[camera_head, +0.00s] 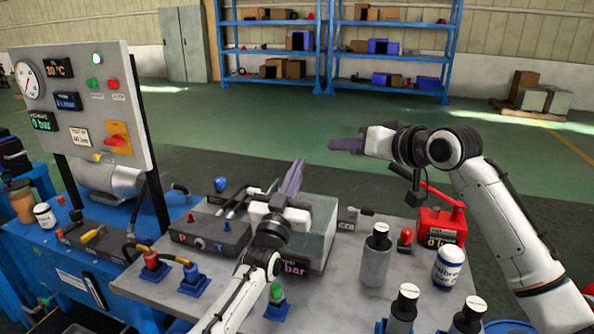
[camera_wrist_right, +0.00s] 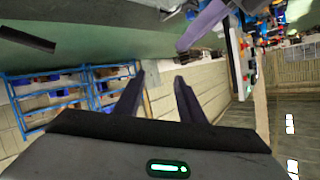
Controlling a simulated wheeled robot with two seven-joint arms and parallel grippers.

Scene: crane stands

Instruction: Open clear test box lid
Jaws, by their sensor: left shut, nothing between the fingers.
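The clear test box (camera_head: 318,236) is a grey see-through block on the bench, with a dark label at its front that is partly hidden. Its flat top looks closed, but the lid edge is hard to make out. My left gripper (camera_head: 293,178) is shut and empty, its purple fingers pointing up and away at the box's upper left. Its wrist hides part of the box's left side. My right gripper (camera_head: 345,145) is in the air behind and right of the box, pointing left. In the right wrist view its two fingers (camera_wrist_right: 157,92) stand apart with nothing between them.
A dark manifold (camera_head: 208,235) with hoses stands left of the box. Grey cylinders (camera_head: 376,262), a white bottle (camera_head: 447,268) and a red pump (camera_head: 440,226) stand to the right. A gauge panel (camera_head: 82,100) rises at left.

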